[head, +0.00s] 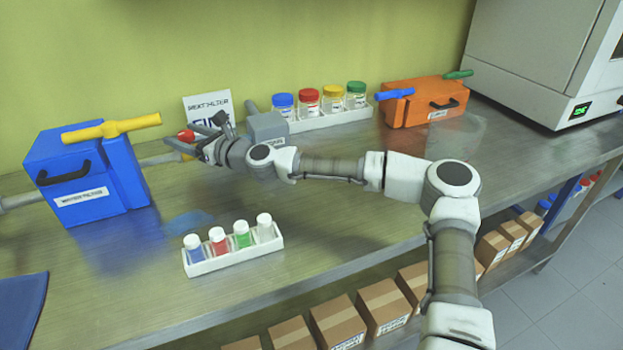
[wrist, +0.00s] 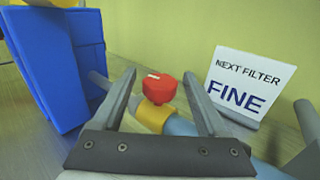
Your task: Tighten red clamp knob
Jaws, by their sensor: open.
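The red clamp knob (head: 186,136) sits on a yellow clamp collar around a grey pipe, just right of the blue unit. In the wrist view the red knob (wrist: 159,88) has a pale mark on its top and stands on the yellow collar (wrist: 150,116). My gripper (head: 208,138) is open. In the wrist view its two fingers (wrist: 158,100) reach up on either side of the knob, with a gap on both sides. I cannot tell how far the fingertips are from it in depth.
The blue water filter box (head: 85,180) with a yellow lever is at left. A "NEXT FILTER FINE" sign (wrist: 245,85) stands behind right of the knob. A grey block (head: 267,128) lies near my wrist. A white vial rack (head: 235,259) is in front; the orange box (head: 425,104) is farther right.

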